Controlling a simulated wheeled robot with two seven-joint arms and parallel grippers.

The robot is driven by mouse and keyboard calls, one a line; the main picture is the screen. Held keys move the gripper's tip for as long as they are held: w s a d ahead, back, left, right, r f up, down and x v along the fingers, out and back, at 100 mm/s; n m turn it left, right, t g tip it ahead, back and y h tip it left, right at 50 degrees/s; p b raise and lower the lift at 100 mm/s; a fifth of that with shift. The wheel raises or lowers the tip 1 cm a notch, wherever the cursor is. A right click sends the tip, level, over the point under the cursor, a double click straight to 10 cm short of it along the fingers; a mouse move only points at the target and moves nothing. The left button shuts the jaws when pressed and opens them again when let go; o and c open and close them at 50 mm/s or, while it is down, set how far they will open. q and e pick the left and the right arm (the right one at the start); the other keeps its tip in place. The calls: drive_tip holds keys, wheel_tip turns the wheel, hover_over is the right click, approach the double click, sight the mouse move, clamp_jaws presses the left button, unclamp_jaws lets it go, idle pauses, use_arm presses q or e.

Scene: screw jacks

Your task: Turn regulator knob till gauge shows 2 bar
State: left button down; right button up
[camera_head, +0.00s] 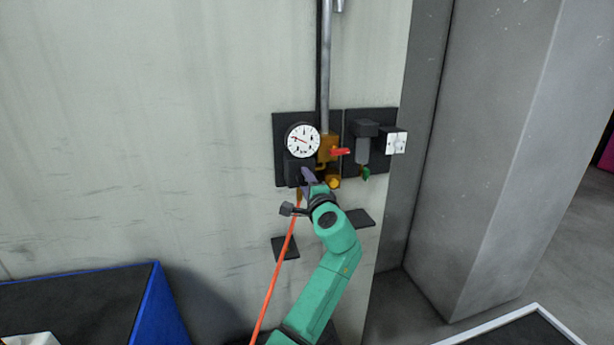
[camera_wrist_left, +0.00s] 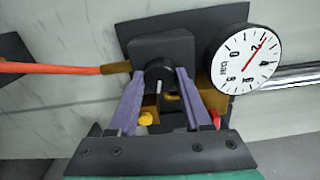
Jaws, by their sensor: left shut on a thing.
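The round white gauge (camera_head: 303,140) is on a dark wall panel, with its red needle pointing up and left. It also shows tilted in the left wrist view (camera_wrist_left: 244,58), where the needle lies close to a figure that looks like 2; the exact reading is too small to tell. The dark regulator knob (camera_wrist_left: 158,70) with a pale mark sits below a black housing. My left gripper (camera_head: 308,178) has its purple fingers on both sides of the knob and is shut on it, as the left wrist view (camera_wrist_left: 159,77) shows. In the head view the knob is hidden. My right gripper is out of view.
An orange hose (camera_head: 275,278) hangs from the regulator. A red-handled valve (camera_head: 340,152), a filter bowl (camera_head: 363,150) and a white switch box (camera_head: 393,141) are to the right. A blue-edged bin (camera_head: 150,300) stands at lower left. A grey pillar (camera_head: 500,150) stands at right.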

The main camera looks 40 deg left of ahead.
use_arm(q)
drive_tip(key=shift+a+r+m+p, duration=0.1)
drive_tip(key=shift+r+m+p, duration=0.3)
drive_tip(key=shift+m, duration=0.1)
